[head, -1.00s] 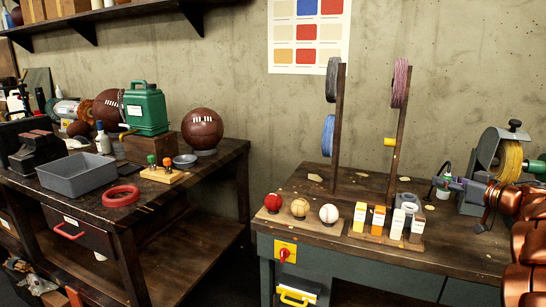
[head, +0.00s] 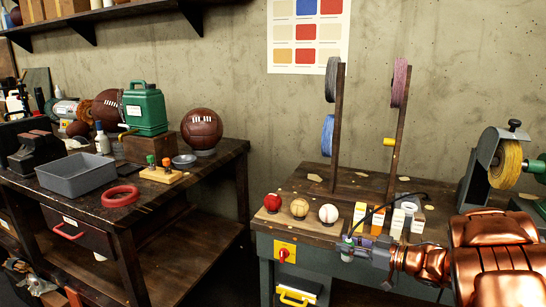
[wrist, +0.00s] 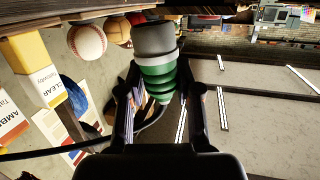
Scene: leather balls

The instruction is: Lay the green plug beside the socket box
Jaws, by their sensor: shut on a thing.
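My gripper (head: 362,248) is shut on the green plug (head: 347,246) in front of the right bench's front edge. In the wrist view the plug (wrist: 158,75) sits between my gripper's fingers (wrist: 157,95); it has a green ribbed body, a pale ring and a grey end. A thin black cable (wrist: 75,152) runs from near it; in the head view it arcs up over the bench. A grey box with a round opening (head: 417,214) stands behind the small cartons and may be the socket box; my arm partly hides that area.
Red, tan and white balls (head: 328,213) stand in a row on a board, with white and yellow cartons (head: 379,219) to their right. Spool posts (head: 338,130) rise behind. A grinding wheel (head: 505,163) stands at right.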

